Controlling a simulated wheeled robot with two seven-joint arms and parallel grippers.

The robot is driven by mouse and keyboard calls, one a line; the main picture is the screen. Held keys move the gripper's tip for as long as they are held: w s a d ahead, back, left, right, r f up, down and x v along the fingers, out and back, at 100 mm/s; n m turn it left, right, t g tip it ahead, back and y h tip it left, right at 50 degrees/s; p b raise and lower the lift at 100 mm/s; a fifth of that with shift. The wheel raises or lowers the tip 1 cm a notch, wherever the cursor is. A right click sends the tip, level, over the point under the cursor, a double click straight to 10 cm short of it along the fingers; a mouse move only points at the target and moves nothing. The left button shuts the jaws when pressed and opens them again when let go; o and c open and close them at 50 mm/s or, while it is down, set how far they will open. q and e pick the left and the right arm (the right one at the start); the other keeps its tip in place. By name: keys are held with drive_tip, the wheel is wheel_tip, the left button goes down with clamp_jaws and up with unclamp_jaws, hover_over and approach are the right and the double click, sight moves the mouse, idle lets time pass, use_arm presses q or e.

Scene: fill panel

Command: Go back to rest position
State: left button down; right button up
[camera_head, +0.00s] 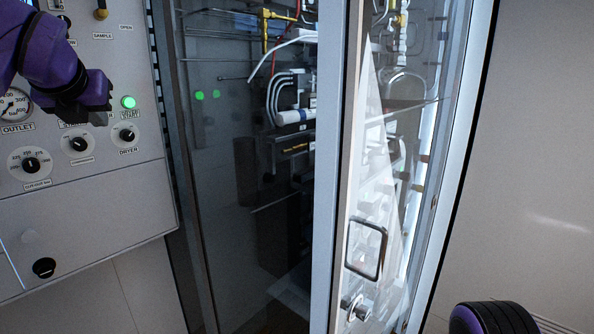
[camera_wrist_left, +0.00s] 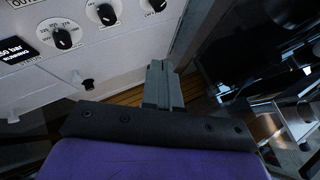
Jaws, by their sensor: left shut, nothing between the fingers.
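My left gripper (camera_head: 98,106) is at the upper left in the head view, in front of the grey control panel (camera_head: 95,215) and beside a lit green button (camera_head: 129,102). In the left wrist view its fingers (camera_wrist_left: 161,85) are together with nothing between them. They point past the panel's lower part and appear clear of it. My right gripper is not in view; only a dark and purple part of my own body shows at the bottom right of the head view.
A tall cabinet with a glass door (camera_head: 375,200) stands right of the panel, with tubes and fittings inside. The door has a square handle plate (camera_head: 366,249). Panel knobs include the dryer knob (camera_head: 127,135) and a lower black knob (camera_head: 44,267). A plain wall (camera_head: 540,150) is at the right.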

use_arm(q)
drive_tip(key=w+d+f+m+t+y, duration=0.1)
drive_tip(key=w+d+f+m+y, duration=0.15)
drive_tip(key=f+m, duration=0.65)
drive_tip(key=w+d+f+m+t+y, duration=0.1)
drive_tip(key=w+d+f+m+y, duration=0.2)
drive_tip(key=f, duration=1.1)
drive_tip(key=s+d+f+m+h, duration=0.25)
drive_tip(key=f+m, duration=0.25)
drive_tip(key=f, duration=0.6)
drive_tip(key=s+d+f+m+h, duration=0.1)
drive_tip(key=s+d+f+m, duration=0.3)
drive_tip(key=f, duration=0.6)
drive_tip(key=s+a+f+m+g+h, duration=0.3)
drive_tip(key=s+f+m, duration=0.5)
drive_tip(key=s+f, duration=0.8)
drive_tip(key=s+a+f+m+g, duration=0.1)
drive_tip(key=s+f+g, duration=0.2)
drive_tip(key=s, duration=0.7)
drive_tip(key=s+a+f+m+g, duration=0.2)
drive_tip(key=s+f+g, duration=0.1)
drive_tip(key=s+f, duration=0.5)
drive_tip(key=shift+s+m+y+b, duration=0.3)
drive_tip(key=shift+s+y, duration=0.1)
drive_tip(key=shift+s, duration=0.85)
